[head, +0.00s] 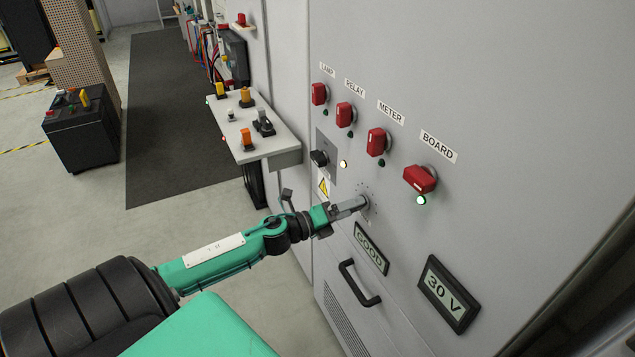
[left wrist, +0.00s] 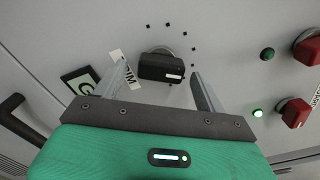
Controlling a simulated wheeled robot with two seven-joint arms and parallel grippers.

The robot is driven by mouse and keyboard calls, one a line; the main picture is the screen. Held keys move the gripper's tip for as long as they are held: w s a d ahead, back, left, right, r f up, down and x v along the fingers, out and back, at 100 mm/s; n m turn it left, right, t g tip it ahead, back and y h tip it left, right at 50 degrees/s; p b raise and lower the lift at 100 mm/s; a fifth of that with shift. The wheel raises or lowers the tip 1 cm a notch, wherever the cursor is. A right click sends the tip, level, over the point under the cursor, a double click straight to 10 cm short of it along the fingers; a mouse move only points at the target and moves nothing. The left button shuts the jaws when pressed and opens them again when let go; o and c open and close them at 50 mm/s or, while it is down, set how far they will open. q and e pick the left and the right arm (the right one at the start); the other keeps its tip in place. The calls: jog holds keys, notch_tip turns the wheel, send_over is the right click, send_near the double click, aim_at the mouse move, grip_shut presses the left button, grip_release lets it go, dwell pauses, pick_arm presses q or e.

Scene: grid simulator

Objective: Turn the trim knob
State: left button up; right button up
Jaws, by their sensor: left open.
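The trim knob (left wrist: 160,68) is a black knob with a small white mark, on the grey cabinet face. An arc of black dots runs around it, and a TRIM label (left wrist: 128,72) sits beside it. My left gripper (left wrist: 158,72) is open, with one finger on each side of the knob; I cannot tell whether either finger touches it. In the head view my left gripper (head: 350,207) points at the dotted dial and mostly hides the knob. My right gripper is not in view.
Red switches (head: 420,179) labelled LAMP, RELAY, METER and BOARD line the panel above; the green BOARD light is lit. A black rotary switch (head: 319,158) is close by. Below are displays reading GOOD (head: 371,248) and 30 V (head: 447,293), and a black handle (head: 358,284). A shelf (head: 283,147) juts out left.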

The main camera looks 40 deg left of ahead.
pick_arm(q)
jog(key=b+v, duration=0.3)
jog(key=v, duration=0.9)
jog(key=shift+s, duration=0.3)
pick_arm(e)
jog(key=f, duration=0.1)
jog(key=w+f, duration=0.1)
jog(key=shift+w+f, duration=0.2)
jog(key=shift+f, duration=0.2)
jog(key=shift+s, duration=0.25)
